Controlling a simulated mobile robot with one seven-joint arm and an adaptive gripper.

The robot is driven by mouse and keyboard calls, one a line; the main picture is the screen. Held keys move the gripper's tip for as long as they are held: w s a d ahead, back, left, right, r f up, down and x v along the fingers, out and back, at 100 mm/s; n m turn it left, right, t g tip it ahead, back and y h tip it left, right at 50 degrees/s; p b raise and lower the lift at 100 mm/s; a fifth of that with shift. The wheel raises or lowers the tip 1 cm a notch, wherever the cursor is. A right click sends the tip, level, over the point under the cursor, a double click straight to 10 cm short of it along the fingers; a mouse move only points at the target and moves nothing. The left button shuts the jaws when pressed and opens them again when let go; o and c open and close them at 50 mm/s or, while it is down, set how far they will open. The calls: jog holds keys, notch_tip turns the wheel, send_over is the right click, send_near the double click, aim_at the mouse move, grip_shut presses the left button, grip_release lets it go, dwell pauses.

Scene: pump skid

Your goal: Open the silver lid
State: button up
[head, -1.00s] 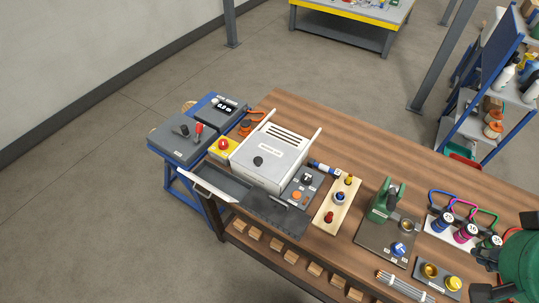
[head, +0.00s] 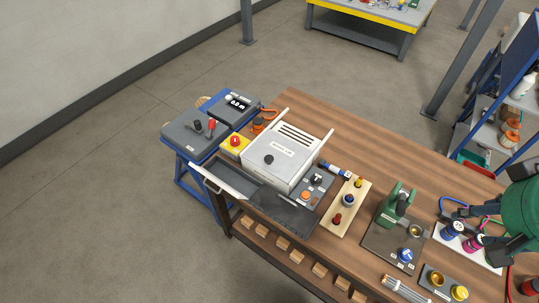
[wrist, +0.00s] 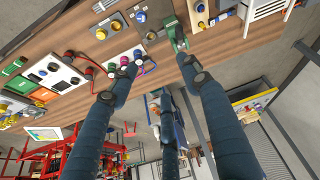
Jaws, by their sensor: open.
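The silver lid (head: 293,152) is the pale top of a box-like unit on the wooden bench, with a black knob (head: 269,159) and a small label. It looks closed, lying flat between two light side rails. An open grey drawer or tray (head: 229,179) extends at the unit's front left. My gripper (head: 475,228) is at the right edge of the head view, over the bench's right part, well apart from the lid. In the wrist view my gripper (wrist: 158,66) has its dark fingers spread, with nothing between them. Part of the pale unit (wrist: 262,8) shows at that view's top right.
A yellow box with a red button (head: 235,142) and a grey control box (head: 311,187) flank the unit. A wooden peg board (head: 345,208), a green press (head: 396,203) and colored spools (head: 452,230) stand between it and my gripper. Bare bench lies behind them.

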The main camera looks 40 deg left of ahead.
jog(key=w+a+n+g, duration=0.2)
jog(key=w+a+n, duration=0.5)
jog(key=w+a, duration=0.5)
jog(key=n+g+p, duration=0.3)
jog(key=n, duration=1.3)
send_over(269, 158)
notch_tip(269, 158, down, 23)
jog(key=shift+h, duration=0.3)
notch_tip(269, 158, down, 14)
jog(key=shift+r+b, duration=0.1)
jog(key=shift+b, duration=0.55)
